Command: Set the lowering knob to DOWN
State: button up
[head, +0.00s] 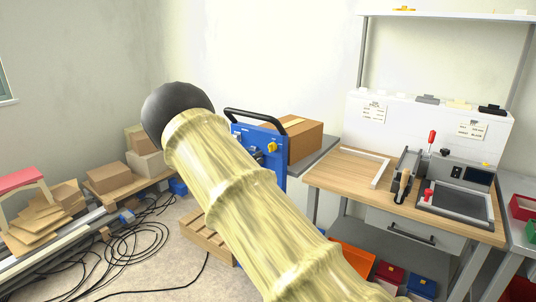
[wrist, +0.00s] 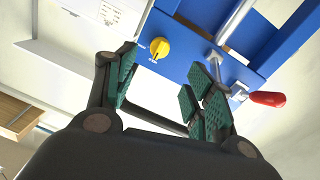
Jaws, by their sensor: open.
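The knob also shows in the head view (head: 272,147), on the blue machine (head: 259,135) just right of my arm. My gripper (wrist: 161,74) is open and empty. Its green-padded fingers stand on either side of the view below the knob, and the knob appears beyond the gap between the tips, apart from them. In the head view my arm hides the gripper and part of the machine.
A cardboard box (head: 305,138) stands behind the machine. A wooden workbench (head: 338,174) with tools is at right. Black cables (head: 125,235) and stacked boards clutter the left floor.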

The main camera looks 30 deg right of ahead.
aim_at(272, 147)
jog(key=p+x, duration=0.1)
jog(key=x, duration=0.9)
jog(key=shift+d+p, duration=0.25)
jog(key=shift+p, duration=0.15)
jog(key=shift+f, duration=0.1)
jog(key=c, duration=1)
